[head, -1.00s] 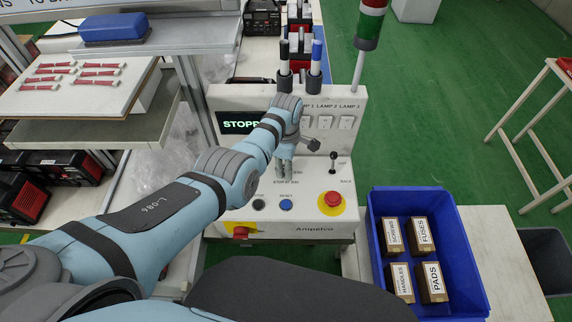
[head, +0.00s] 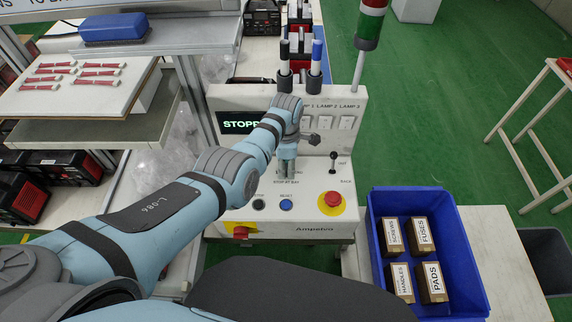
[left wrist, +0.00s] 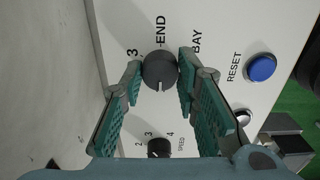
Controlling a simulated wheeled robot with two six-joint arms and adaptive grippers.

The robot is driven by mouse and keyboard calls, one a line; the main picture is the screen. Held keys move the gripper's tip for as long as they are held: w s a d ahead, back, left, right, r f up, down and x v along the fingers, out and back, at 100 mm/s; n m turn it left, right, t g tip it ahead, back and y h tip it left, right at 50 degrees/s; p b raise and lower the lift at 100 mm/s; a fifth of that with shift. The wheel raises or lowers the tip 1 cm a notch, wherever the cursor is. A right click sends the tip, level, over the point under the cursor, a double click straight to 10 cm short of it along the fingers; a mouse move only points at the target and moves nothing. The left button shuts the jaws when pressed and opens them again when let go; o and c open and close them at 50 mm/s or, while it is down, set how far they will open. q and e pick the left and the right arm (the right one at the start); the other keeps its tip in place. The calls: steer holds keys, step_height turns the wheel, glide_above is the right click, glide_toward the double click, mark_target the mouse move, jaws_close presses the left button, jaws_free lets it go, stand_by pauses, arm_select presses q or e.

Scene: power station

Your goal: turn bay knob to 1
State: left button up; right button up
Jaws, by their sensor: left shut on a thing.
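The bay knob (left wrist: 160,68) is dark grey and round, with a white line on its lower edge in the left wrist view. The marks "3", "-END" and "BAY" show around it. My left gripper (left wrist: 159,80) is shut on this knob, with a teal finger pad on either side of it. In the head view my left gripper (head: 287,166) points down at the panel (head: 315,222), above the "STOP AT BAY" label, and hides the knob. My right gripper is not in view.
A smaller speed knob (left wrist: 159,147) is near the fingers. A blue reset button (head: 286,204), a red mushroom button (head: 332,199) and a black lever (head: 333,162) stand close by. A screen (head: 240,123) is partly covered by my arm. A blue crate (head: 467,275) holds labelled boxes.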

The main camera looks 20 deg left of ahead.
arm_select(q)
steer(key=o, duration=1.2)
steer(key=shift+c, duration=0.2)
step_height(320, 180, up, 12)
